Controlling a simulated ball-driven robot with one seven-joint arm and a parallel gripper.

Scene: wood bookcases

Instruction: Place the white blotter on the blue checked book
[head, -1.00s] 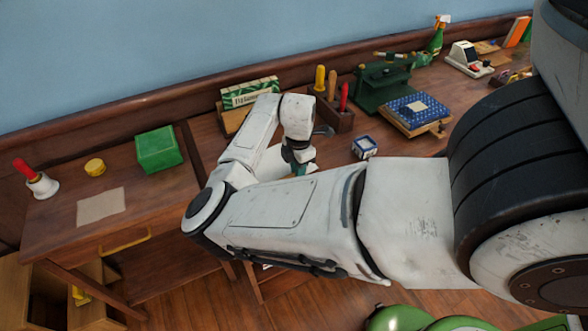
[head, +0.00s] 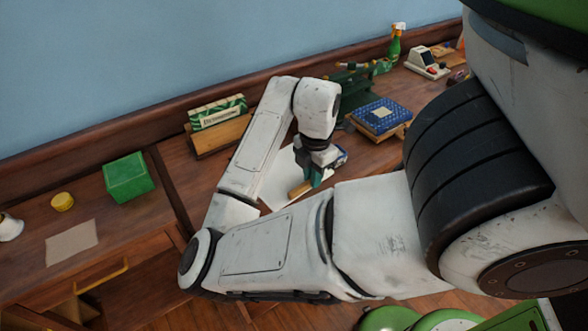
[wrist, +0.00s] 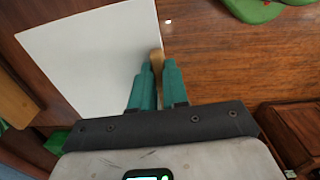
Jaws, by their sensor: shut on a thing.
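My gripper (head: 312,184) is low over the desk and shut on a tan wooden piece (head: 299,188), which also shows between the teal fingers in the wrist view (wrist: 157,60). A flat white sheet (head: 280,192) lies behind and left of the fingers. In the wrist view the sheet (wrist: 85,55) is large, and the fingers are at its right edge. I cannot tell whether the tan piece belongs to the white blotter. The blue checked book (head: 367,118), with a pale square on its cover, lies on a wooden stand to the right, apart from my gripper.
A blue and white pot (head: 343,153) stands close behind my gripper. A dark green machine (head: 350,90) and a spray bottle (head: 395,45) stand farther back. A green box (head: 128,177) and a yellow tin (head: 62,201) are on the left desk. My arm hides part of the desk.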

